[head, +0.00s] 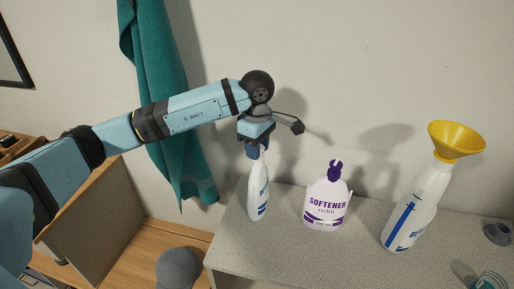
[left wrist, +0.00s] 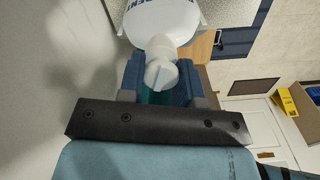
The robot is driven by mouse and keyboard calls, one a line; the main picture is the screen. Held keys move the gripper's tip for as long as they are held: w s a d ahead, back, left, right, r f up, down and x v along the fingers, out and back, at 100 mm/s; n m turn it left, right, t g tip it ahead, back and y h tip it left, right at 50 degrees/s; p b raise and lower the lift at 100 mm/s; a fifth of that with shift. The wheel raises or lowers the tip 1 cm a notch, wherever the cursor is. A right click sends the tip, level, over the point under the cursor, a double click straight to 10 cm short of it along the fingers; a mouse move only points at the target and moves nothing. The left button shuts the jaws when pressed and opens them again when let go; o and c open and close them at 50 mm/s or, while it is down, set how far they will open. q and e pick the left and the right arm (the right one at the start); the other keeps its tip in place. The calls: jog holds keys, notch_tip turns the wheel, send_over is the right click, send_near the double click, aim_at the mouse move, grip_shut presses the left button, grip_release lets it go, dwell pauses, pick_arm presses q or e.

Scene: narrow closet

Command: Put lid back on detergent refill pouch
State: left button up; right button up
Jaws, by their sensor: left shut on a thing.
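A white pouch-like bottle (head: 259,192) with blue lettering stands on the shelf, below my left gripper (head: 257,150). In the left wrist view, the blue fingers of my left gripper (left wrist: 160,82) are shut on its white cap (left wrist: 161,70), at the top of the white body (left wrist: 163,18) with dark lettering. I cannot tell whether the cap is fully seated. Another white bottle (head: 405,222) with a blue stripe and letters starting "DE" has a yellow funnel (head: 456,141) in its neck. A grey round lid (head: 497,234) lies on the shelf at right. My right gripper is out of view.
A white softener refill (head: 326,210) with a purple cap stands between the two bottles. A can (head: 487,282) is at the lower right. The grey speckled shelf (head: 300,258) is clear in front. A teal towel (head: 165,90) hangs on the wall behind my left arm.

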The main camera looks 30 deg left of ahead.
pick_arm(q)
jog(key=o, duration=1.5)
jog(key=shift+c, duration=0.2)
jog(key=shift+r, duration=0.1)
jog(key=shift+r+p, duration=1.45)
jog(key=shift+r, duration=1.95)
grip_shut()
